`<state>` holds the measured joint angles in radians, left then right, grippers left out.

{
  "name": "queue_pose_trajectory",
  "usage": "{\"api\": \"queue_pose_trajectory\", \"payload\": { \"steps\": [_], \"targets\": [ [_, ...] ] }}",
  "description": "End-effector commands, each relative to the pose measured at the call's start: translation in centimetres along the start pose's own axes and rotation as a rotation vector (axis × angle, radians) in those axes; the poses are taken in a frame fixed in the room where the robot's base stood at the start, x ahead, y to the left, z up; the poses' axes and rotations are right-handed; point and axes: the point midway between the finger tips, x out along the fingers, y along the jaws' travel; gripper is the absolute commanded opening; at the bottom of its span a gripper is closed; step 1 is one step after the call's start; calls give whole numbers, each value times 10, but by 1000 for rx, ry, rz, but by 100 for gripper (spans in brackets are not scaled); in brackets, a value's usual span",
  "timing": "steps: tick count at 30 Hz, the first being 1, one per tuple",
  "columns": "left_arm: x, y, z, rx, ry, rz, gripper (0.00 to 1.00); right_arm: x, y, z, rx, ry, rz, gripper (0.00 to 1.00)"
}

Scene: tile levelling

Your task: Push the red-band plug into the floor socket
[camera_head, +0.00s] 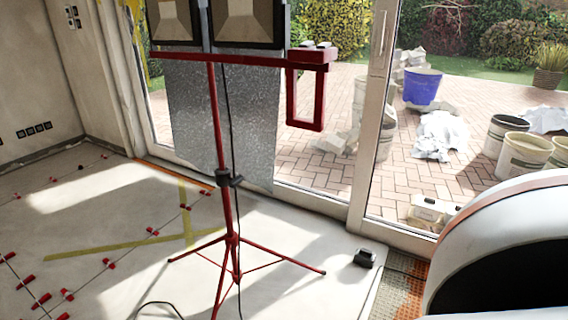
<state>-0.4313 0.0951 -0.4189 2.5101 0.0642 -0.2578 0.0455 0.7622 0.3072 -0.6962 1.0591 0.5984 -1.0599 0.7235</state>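I cannot make out a plug with a red band anywhere in this view. A small black box (365,258) sits on the floor right of the red tripod's feet; I cannot tell whether it is the floor socket. A black cable (228,120) hangs from the lamps along the tripod, and a loop of black cable (160,304) lies on the floor at the bottom edge. Its ends are not visible. Neither of my grippers is in view. A large white and black rounded part, probably mine, fills the lower right corner.
The red tripod (232,238) with two work lamps (246,20) stands mid-view on spread legs. Red levelling clips (68,294) line the tile joints at left. Yellow tape (130,245) crosses the floor. Glass doors (372,120) close off the patio with its buckets. Several wall sockets (34,130) are at left.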

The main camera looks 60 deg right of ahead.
Motion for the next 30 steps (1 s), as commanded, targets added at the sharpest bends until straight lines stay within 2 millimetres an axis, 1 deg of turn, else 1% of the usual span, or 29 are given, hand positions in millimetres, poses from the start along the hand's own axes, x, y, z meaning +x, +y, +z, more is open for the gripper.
{"api": "queue_pose_trajectory", "payload": {
  "steps": [16,22,23,24,25,30],
  "targets": [
    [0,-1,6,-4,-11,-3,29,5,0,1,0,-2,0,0],
    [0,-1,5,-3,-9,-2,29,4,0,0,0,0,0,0],
    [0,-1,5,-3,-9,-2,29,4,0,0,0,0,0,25],
    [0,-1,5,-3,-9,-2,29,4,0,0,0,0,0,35],
    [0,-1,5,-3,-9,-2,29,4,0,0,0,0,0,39],
    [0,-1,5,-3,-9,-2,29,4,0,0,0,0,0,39]
  ]
}}
